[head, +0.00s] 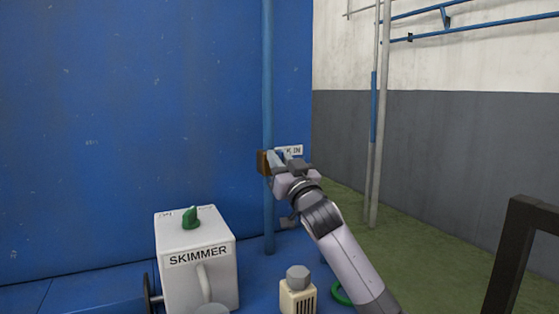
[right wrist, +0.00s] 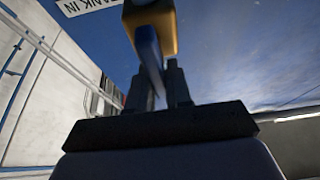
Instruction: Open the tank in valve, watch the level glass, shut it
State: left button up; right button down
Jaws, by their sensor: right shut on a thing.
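The tank in valve has a brass-brown body (head: 263,163) on a vertical blue pipe (head: 268,90). Its label (head: 289,150) is partly covered by my gripper in the head view; in the right wrist view the label (right wrist: 88,5) reads "TANK IN". My right gripper (head: 277,160) is at the valve. In the right wrist view the gripper (right wrist: 159,82) has its fingers shut on the blue lever (right wrist: 150,52), which sticks out from the yellow valve body (right wrist: 162,28). How far the lever is turned is hard to tell. I cannot make out a level glass. My left gripper is out of view.
A white box marked SKIMMER (head: 197,270) with a green knob (head: 190,217) stands low at the left. A small beige unit (head: 298,298) and a green ring (head: 341,293) are below the arm. A dark frame (head: 515,250) stands at right. Green floor (head: 420,235) is open behind.

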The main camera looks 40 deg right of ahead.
jog(key=n+y+p, duration=0.2)
jog(key=n, duration=0.1)
jog(key=shift+a+r+p, duration=0.1)
jog(key=shift+r+p, duration=0.05)
jog(key=shift+p, duration=0.15)
jog(key=shift+w+a+n+y+p, duration=0.15)
jog(key=shift+n+y+p, duration=0.3)
jog(key=shift+n, duration=0.45)
jog(key=shift+f, duration=0.2)
jog(key=c, duration=1.1)
grip_release()
jog(key=b+v, duration=0.1)
jog(key=v, duration=0.6)
jog(key=shift+f, duration=0.15)
